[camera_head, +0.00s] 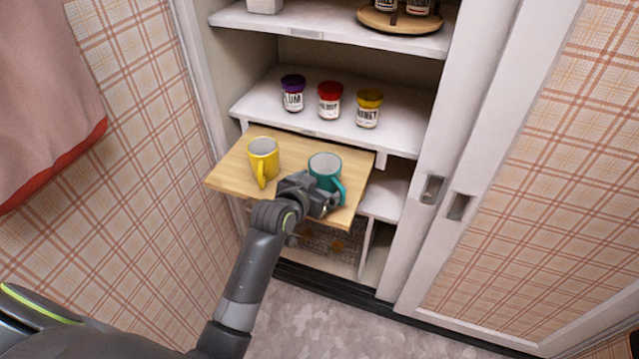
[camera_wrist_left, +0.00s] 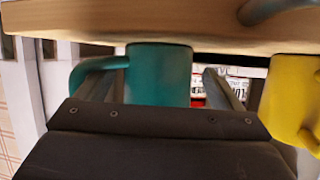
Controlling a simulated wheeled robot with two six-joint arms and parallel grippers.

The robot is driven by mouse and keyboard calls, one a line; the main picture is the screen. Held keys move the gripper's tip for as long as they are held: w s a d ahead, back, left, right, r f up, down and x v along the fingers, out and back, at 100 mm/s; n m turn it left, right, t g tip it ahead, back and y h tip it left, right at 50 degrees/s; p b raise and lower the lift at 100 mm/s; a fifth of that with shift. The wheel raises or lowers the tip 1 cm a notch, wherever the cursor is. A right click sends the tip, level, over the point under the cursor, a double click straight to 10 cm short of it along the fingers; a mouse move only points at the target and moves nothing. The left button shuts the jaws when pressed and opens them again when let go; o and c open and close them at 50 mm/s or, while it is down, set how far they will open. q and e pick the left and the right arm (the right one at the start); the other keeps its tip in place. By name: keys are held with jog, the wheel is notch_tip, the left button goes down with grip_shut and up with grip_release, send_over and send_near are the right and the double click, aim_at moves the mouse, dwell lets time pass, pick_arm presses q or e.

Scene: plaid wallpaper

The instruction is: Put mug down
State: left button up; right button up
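A teal mug (camera_head: 325,168) stands upright on the right part of the pull-out wooden board (camera_head: 218,178), its handle toward the front right. My left gripper (camera_head: 322,196) is low at the mug's near side. In the left wrist view, which looks upside down, the teal mug (camera_wrist_left: 158,75) lies between the two spread fingers (camera_wrist_left: 160,88), with a gap showing on each side. The mug's base meets the board edge (camera_wrist_left: 150,32) there. My right gripper is not in view.
A yellow mug (camera_head: 263,158) stands on the board's left part. Several jars, such as the red-lidded one (camera_head: 330,100), stand on the shelf (camera_head: 262,104) above. Sliding doors (camera_head: 480,130) are at the right and a plaid wall (camera_head: 140,110) at the left.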

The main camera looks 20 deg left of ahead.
pick_arm(q)
jog(key=shift+r, duration=0.15)
jog(key=v, duration=1.2)
dwell(0.3)
